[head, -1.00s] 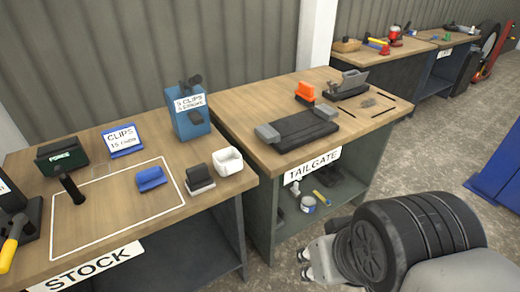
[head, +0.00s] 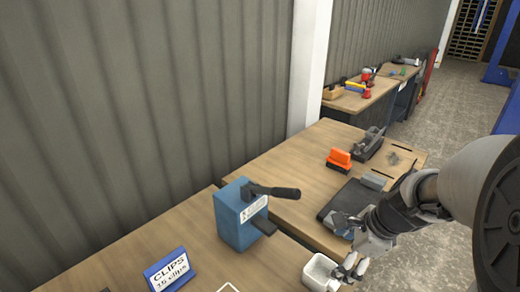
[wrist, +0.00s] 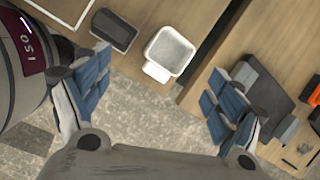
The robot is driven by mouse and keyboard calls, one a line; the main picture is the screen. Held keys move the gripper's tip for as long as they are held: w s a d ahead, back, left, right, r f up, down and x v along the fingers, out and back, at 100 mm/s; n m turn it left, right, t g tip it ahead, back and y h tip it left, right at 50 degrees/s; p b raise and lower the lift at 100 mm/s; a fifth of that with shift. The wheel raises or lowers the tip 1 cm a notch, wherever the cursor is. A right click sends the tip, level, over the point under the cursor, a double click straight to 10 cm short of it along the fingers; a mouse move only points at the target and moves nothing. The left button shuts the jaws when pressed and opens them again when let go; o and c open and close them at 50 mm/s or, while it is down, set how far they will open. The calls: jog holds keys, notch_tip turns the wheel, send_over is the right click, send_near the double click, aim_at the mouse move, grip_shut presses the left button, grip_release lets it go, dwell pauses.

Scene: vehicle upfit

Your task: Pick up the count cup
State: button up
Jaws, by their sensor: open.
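The count cup appears to be the small white square cup (head: 321,271) at the front edge of the stock bench. In the wrist view the cup (wrist: 170,51) is upright and looks empty, with a tab on its near side. My gripper (head: 350,268) is close to the cup's right side in the head view. In the wrist view my gripper (wrist: 155,97) has its two blue-padded fingers spread wide, with nothing between them. The cup lies beyond the fingertips, roughly centred between them. I cannot tell whether a finger touches it.
A blue clip dispenser (head: 238,214) with a dark lever stands behind the cup. A dark block (wrist: 115,30) sits beside the cup. A CLIPS sign (head: 168,271) is at lower left. The tailgate bench holds a dark pad (head: 345,203) and an orange item (head: 339,160).

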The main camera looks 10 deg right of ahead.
jog(key=shift+o, duration=0.9)
jog(key=d+m, duration=0.1)
jog(key=d+f+m, duration=0.1)
jog(key=d+m, duration=0.1)
jog(key=d+m+p, duration=0.1)
jog(key=shift+w+d+f+m, duration=0.3)
jog(key=shift+f, duration=0.1)
jog(key=b, duration=0.5)
send_near(318, 279)
jog(key=shift+w+d+r, duration=0.1)
jog(key=shift+d+r, duration=0.05)
jog(key=shift+r, duration=0.15)
jog(key=shift+w+f, duration=0.25)
jog(key=shift+f, duration=0.25)
jog(key=b+x, duration=0.2)
jog(key=x, duration=0.1)
jog(key=b+x, duration=0.1)
jog(key=shift+s+f, duration=0.3)
jog(key=shift+f, duration=0.1)
jog(key=shift+w+a+f+b, duration=0.2)
jog(key=shift+a+f+b, duration=0.05)
jog(key=shift+f+b, duration=0.05)
jog(key=shift+r, duration=0.1)
jog(key=shift+c, duration=0.3)
jog(key=c, duration=1.2)
